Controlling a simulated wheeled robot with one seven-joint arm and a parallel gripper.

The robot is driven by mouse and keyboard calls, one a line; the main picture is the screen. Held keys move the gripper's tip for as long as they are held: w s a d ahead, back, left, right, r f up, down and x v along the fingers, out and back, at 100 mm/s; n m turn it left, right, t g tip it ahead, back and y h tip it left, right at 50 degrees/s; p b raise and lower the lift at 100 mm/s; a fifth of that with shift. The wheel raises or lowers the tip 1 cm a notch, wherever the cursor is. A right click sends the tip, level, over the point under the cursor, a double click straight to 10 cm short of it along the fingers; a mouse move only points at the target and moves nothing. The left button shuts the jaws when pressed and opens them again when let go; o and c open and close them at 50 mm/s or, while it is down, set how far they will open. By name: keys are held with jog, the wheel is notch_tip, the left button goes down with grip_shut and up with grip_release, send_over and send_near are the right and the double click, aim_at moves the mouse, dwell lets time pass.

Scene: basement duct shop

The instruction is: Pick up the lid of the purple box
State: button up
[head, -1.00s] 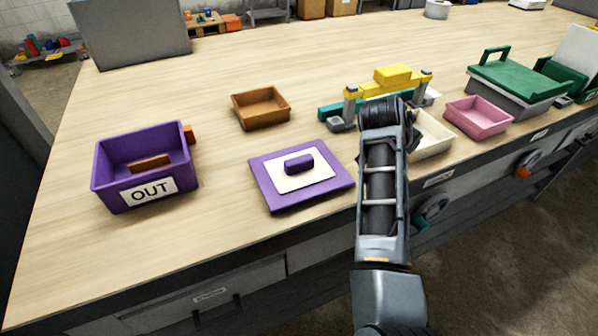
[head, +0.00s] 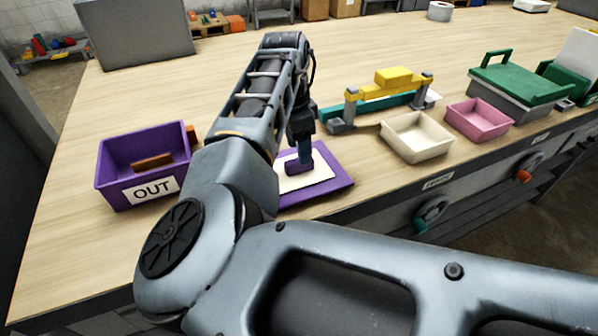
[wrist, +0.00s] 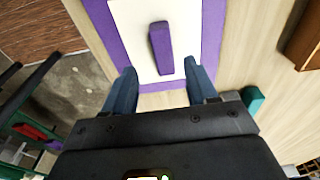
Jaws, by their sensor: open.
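The purple lid (head: 338,184) lies flat on the bench, with a white panel and a raised purple handle (head: 296,168). My arm covers its left part in the head view. The purple box (head: 118,184), labelled OUT, stands open to the left of the lid, with a brown piece (head: 152,161) inside. My gripper (head: 304,156) points down over the lid at the handle. In the wrist view, my gripper (wrist: 162,77) is open and empty. The handle (wrist: 160,48) stands just ahead, between the lines of the two fingers. Whether they touch the lid is unclear.
To the right are a cream tray (head: 416,138), a pink tray (head: 479,120), a yellow-and-teal assembly (head: 384,95) and a green-lidded box (head: 518,84). A brown tray edge (wrist: 306,38) shows in the wrist view. A grey panel (head: 135,35) stands at the back left.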

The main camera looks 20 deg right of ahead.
aim_at(299, 169)
jog(key=shift+w+d+f+p, duration=0.1)
jog(key=shift+w+f+p, duration=0.1)
jog(key=shift+f, duration=1.2)
jog(key=shift+w+d+f+p, duration=0.1)
jog(key=shift+f+p, duration=0.1)
jog(key=shift+f, duration=1.15)
jog(key=shift+c, duration=0.4)
grip_shut()
